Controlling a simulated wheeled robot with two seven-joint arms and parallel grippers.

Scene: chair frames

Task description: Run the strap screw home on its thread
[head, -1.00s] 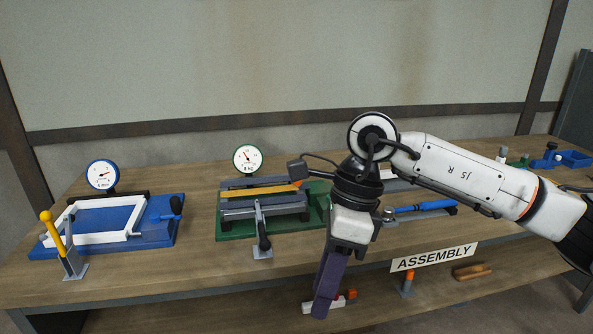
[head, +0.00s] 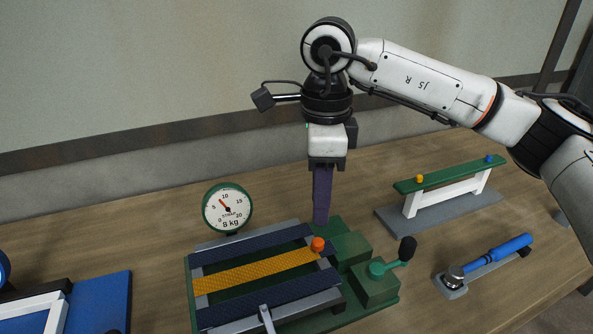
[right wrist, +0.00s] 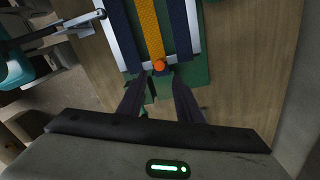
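The strap screw has an orange knob (head: 317,244) at the right end of a yellow woven strap (head: 255,271). It stands on the green strap fixture (head: 345,250). My right gripper (head: 321,222) points down just behind the knob in the head view, with its dark fingers seen nearly edge-on. In the right wrist view the two fingers (right wrist: 157,78) are apart, and the orange knob (right wrist: 159,66) shows just past their tips, between them. No grip on it is visible. The screw's thread is hidden. My left gripper is not in view.
A round strap gauge (head: 227,209) marked 8 kg stands behind the fixture. A black-knobbed lever (head: 405,250) rises at the fixture's right. A green-topped stand (head: 450,175) and a blue-handled tool (head: 497,253) lie further right. A blue fixture (head: 103,300) is at left.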

